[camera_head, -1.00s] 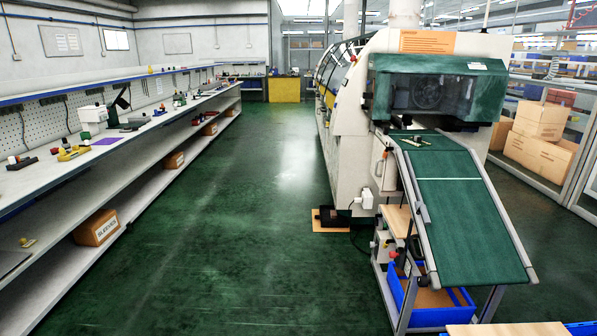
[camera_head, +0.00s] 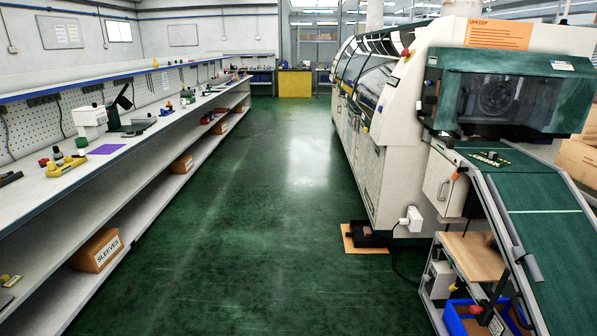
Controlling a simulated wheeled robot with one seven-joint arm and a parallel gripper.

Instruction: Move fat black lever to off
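I cannot make out a fat black lever for certain in the head view. The large cream wave solder machine (camera_head: 405,130) stands on the right, with a green hood (camera_head: 530,92) over its near end. A small cream cabinet (camera_head: 438,182) is on the machine's near side, with an orange-tipped part (camera_head: 458,174) beside its door. A black box-like thing (camera_head: 364,235) lies on a tan board on the floor by the machine. Small dark parts near the hood's left edge are too small to tell. My gripper is not in view.
A green floor aisle (camera_head: 265,210) is clear between the machine and the long white bench (camera_head: 125,165) on the left. A green sloping conveyor (camera_head: 545,225) juts out at the right, above a blue crate (camera_head: 455,320). A SLEEVES box (camera_head: 97,250) is on the lower shelf.

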